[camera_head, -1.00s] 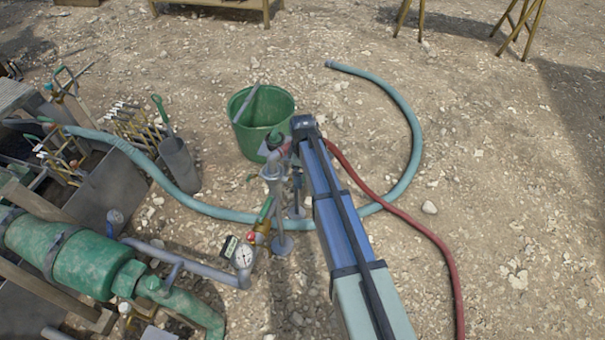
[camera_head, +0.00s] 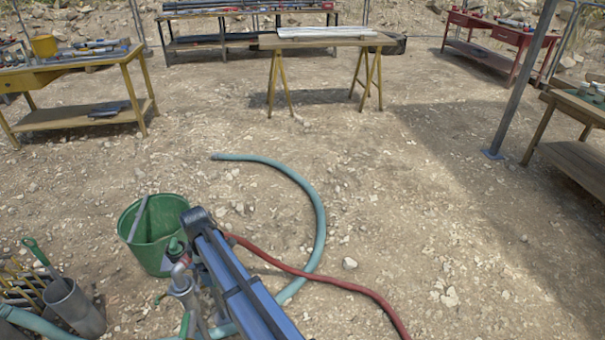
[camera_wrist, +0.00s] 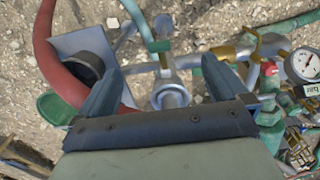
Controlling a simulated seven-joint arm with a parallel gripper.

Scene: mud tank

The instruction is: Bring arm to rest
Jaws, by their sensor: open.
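My blue arm (camera_head: 240,285) reaches in from the bottom of the head view, over the pipe fittings and beside a green bucket (camera_head: 130,223). Its dark far end lies just right of the bucket, and my gripper's fingers cannot be made out there. In the wrist view my gripper (camera_wrist: 160,65) is open, with two dark blue-grey fingers wide apart. No held object shows between them. A grey vertical pipe fitting (camera_wrist: 170,95) shows beyond the gap; whether it touches a finger I cannot tell.
A red hose (camera_head: 340,283) and a teal hose (camera_head: 318,215) lie around the fittings. A gauge (camera_wrist: 305,64) stands at right in the wrist view. A grey can of tools (camera_head: 75,308) is at lower left. Benches stand behind; the gravel at centre right is clear.

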